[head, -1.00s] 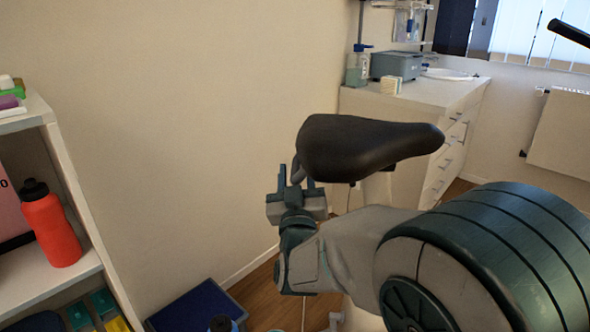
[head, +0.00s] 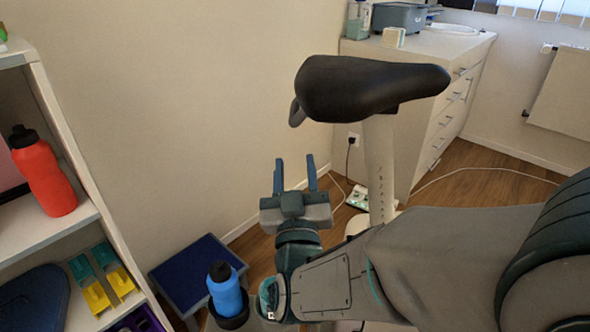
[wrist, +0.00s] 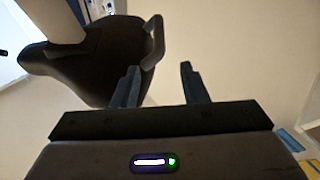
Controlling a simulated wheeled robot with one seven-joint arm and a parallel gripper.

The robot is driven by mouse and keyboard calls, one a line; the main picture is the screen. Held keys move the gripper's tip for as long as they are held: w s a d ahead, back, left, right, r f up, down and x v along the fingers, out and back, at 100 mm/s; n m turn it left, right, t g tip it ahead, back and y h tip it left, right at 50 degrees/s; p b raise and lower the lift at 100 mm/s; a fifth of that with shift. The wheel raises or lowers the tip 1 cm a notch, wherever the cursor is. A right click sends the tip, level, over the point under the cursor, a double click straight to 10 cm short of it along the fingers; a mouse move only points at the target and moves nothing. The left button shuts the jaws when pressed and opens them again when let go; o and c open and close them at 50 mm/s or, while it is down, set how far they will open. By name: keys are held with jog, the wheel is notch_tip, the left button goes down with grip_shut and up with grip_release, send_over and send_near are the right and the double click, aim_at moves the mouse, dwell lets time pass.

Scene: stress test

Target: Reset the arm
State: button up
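My gripper (head: 294,176) is in the middle of the head view, pointing up, with its two blue fingers apart and nothing between them. It is below and left of a black bike saddle (head: 370,88) on a pale post. In the wrist view my gripper (wrist: 158,85) also shows open and empty. The saddle (wrist: 85,65) fills the upper left there, beyond the left finger. The gripper looks close to the saddle, but I cannot tell the exact gap.
Left is a shelf (head: 60,228) with a red bottle (head: 45,175). A blue bottle (head: 224,288) and a blue stool (head: 195,268) stand low at centre left. A white cabinet (head: 425,65) is behind the saddle. A power strip (head: 358,197) and cable lie on the floor.

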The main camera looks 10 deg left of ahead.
jog(key=shift+r, duration=0.1)
jog(key=w+d+r+m+g+p, duration=0.1)
jog(key=w+d+r+g+p, duration=0.3)
jog(key=d+r+g+p, duration=0.75)
jog(key=s+d+r+m+g+h+p, duration=0.1)
jog(key=s+d+m+g+h+p, duration=0.1)
jog(key=s+d+p, duration=0.4)
jog(key=s+d+r+m+g+h+p, duration=0.2)
jog(key=s+d+g+h+p, duration=0.1)
jog(key=s+d+g+p, duration=0.2)
jog(key=s+d+p, duration=0.2)
jog(key=s+p, duration=0.2)
jog(key=p, duration=0.2)
jog(key=shift+s+d, duration=0.25)
jog(key=shift+s, duration=0.05)
jog(key=shift+g, duration=0.25)
dwell(0.6)
